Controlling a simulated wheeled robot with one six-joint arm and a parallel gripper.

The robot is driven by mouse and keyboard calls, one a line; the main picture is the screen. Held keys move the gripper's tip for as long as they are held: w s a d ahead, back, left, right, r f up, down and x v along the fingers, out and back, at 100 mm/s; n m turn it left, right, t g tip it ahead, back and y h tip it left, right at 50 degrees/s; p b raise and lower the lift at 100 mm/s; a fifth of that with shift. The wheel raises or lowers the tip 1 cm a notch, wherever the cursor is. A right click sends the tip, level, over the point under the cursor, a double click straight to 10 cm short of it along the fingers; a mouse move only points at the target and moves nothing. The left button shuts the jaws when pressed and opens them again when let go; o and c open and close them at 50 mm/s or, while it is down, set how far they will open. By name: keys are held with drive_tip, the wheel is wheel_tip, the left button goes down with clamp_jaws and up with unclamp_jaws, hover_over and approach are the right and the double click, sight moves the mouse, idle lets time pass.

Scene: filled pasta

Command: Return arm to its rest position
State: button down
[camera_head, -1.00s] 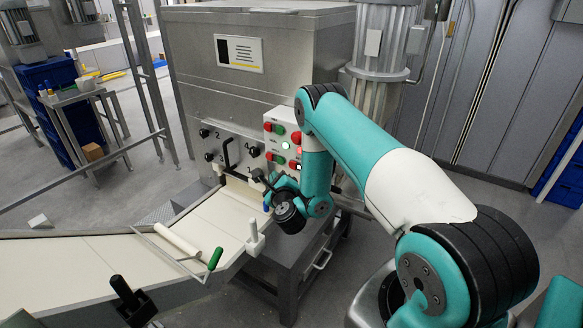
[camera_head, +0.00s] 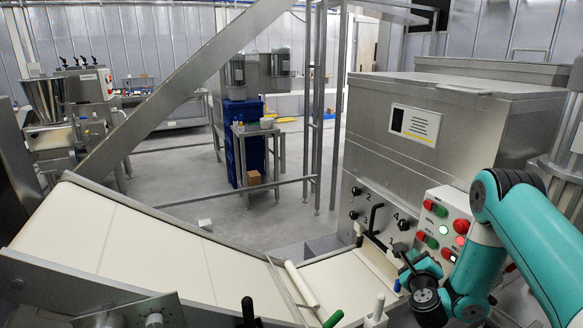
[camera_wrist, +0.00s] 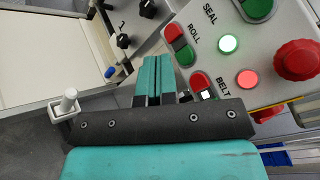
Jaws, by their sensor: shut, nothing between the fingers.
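My gripper shows in the wrist view (camera_wrist: 158,78), its two teal fingers together with nothing between them. In the head view my gripper (camera_head: 408,262) is small and partly hidden by my wrist. It is in front of the machine's lower face, beside the control panel (camera_head: 440,222). In the wrist view the control panel (camera_wrist: 252,52) lies to the right of the fingers. It has SEAL, ROLL and BELT labels, with a green and a red lamp lit. My teal arm reaches in from the right edge of the head view.
A steel machine (camera_head: 470,110) with black knobs and a handle (camera_head: 374,217) stands close behind my gripper. A pale conveyor belt (camera_head: 140,250) runs to the left, with a white roller (camera_head: 301,284) over it. A blue crate (camera_head: 243,140) stands farther back.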

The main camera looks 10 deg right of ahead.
drive_tip(key=w+a+r+n+y+b, duration=0.2)
drive_tip(key=w+a+r+n+y, duration=0.1)
drive_tip(key=a+r+n+y, duration=0.5)
drive_tip(key=s+a+r+n+g+y+b, duration=0.1)
drive_tip(key=s+a+r+n+g+y, duration=0.15)
drive_tip(key=a+n, duration=0.45)
drive_tip(key=s+a+r+n+g+y+b, duration=0.1)
drive_tip(key=s+a+r+n+g+y, duration=0.2)
drive_tip(key=a, duration=0.5)
drive_tip(key=s+a+r+n+g+y+b, duration=0.1)
drive_tip(key=s+a+n+g, duration=0.2)
drive_tip(key=s+n, duration=0.35)
drive_tip(key=s+a+r+n+g+b, duration=0.2)
drive_tip(key=s+a+n, duration=0.25)
drive_tip(key=s, duration=0.25)
drive_tip(key=s+d+n+g+h+b, duration=0.1)
drive_tip(key=s+n, duration=0.3)
drive_tip(key=s, duration=0.5)
drive_tip(key=s+d+n+g+h+b, duration=0.1)
drive_tip(key=s+d+n+g+h, duration=0.2)
drive_tip(key=s, duration=0.7)
drive_tip(key=shift+d+f+n+g, duration=0.3)
drive_tip(key=shift+d+n+g, duration=0.35)
drive_tip(key=shift+g, duration=0.1)
drive_tip(key=shift+s, duration=0.1)
